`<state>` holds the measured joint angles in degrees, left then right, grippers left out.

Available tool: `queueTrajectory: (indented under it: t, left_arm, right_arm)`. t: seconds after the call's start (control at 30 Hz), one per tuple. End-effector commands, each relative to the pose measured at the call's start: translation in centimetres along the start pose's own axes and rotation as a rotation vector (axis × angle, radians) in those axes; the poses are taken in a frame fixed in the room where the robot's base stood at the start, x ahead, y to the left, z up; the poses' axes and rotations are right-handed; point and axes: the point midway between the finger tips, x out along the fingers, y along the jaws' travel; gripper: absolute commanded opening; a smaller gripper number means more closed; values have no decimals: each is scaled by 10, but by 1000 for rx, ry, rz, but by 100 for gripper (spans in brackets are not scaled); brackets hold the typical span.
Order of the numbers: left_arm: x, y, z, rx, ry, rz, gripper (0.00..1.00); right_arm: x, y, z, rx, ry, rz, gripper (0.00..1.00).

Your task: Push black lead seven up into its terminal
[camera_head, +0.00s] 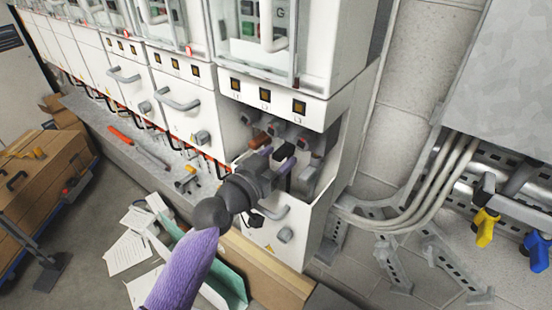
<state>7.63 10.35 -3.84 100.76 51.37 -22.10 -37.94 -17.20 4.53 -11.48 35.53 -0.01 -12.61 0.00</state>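My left gripper (283,158) is dark grey at the end of a purple-sleeved arm. It reaches into the open recess in the front of the nearest drive cabinet (318,110). Its fingers are small and overlap dark parts, so I cannot tell whether they are open or hold a lead. Several terminals (258,139) with brownish and grey parts sit in the recess above and beside the gripper. A small black piece (255,219) shows below the wrist; I cannot tell if it is a lead end. No lead number is readable. My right gripper is not in view.
A row of white cabinets with grey handles (178,101) runs back to the left. A grey ledge (115,135) below it carries tools. Wooden crates (40,165) stand at the left. Conduits (425,200) and yellow and blue clamps (486,227) are at the right. Papers (127,250) lie below.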

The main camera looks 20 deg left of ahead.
Motion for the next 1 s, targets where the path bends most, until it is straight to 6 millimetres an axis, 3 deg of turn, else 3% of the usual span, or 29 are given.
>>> queueTrajectory:
  t: [0.33,0.7,0.83,1.0]
  left_arm:
    - [-6,0,2,0,-3,0,68]
    - [-84,0,4,2,-4,0,68]
    - [-98,0,2,1,-3,1,68]
    - [-100,0,0,0,-1,0,68]
  right_arm:
    - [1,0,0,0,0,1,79]
    - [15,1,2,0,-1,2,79]
    - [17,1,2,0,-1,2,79]
    - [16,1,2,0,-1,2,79]
